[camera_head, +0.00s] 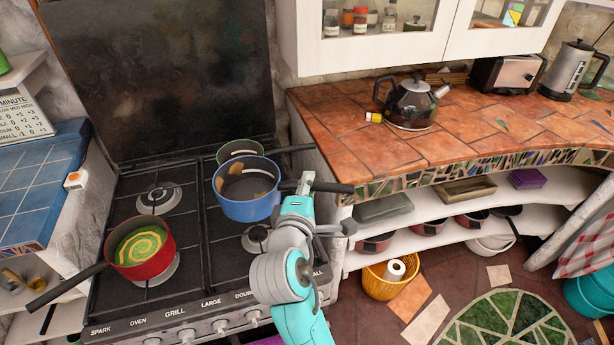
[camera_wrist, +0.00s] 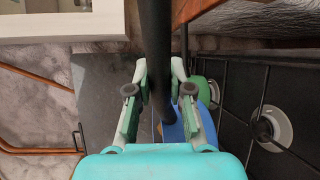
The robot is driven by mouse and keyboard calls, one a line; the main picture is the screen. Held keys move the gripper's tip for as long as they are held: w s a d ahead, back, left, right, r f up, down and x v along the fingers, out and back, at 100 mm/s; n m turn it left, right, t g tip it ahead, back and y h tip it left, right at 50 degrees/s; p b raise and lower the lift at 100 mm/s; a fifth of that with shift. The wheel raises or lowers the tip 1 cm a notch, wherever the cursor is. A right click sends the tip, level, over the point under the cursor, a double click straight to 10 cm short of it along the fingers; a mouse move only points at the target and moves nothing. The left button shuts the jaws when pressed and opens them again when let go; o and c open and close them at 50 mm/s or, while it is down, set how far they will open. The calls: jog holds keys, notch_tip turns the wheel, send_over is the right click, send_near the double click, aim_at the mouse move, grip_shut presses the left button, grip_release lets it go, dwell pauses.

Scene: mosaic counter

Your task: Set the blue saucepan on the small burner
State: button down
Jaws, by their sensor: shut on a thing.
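The blue saucepan (camera_head: 247,208) is in my gripper (camera_head: 304,183), which is shut on its dark handle. In the head view it hangs over the right side of the hob, between the green pan at the back and the front right burner (camera_head: 254,240). It looks raised and roughly level, with brown pieces inside. In the wrist view the dark handle (camera_wrist: 159,50) runs between the fingers (camera_wrist: 159,95), and part of the blue saucepan (camera_wrist: 174,132) shows beyond. The back left burner (camera_head: 158,199) is bare. The front right burner is partly hidden by the pan and my arm.
A red pan (camera_head: 142,259) with green and yellow contents sits on the front left burner, handle toward the front left. A green pan (camera_head: 240,147) sits at the back right, its handle pointing right. The tiled counter (camera_head: 340,130) stands close on the right; a kettle (camera_head: 412,103) is on it.

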notch_tip(320, 180, down, 11)
dwell(0.9)
jog(key=shift+f, duration=0.45)
dwell(0.5)
jog(key=c, duration=1)
grip_release()
jog(key=shift+f, duration=0.15)
jog(key=shift+s, duration=0.1)
jog(key=v, duration=1.2)
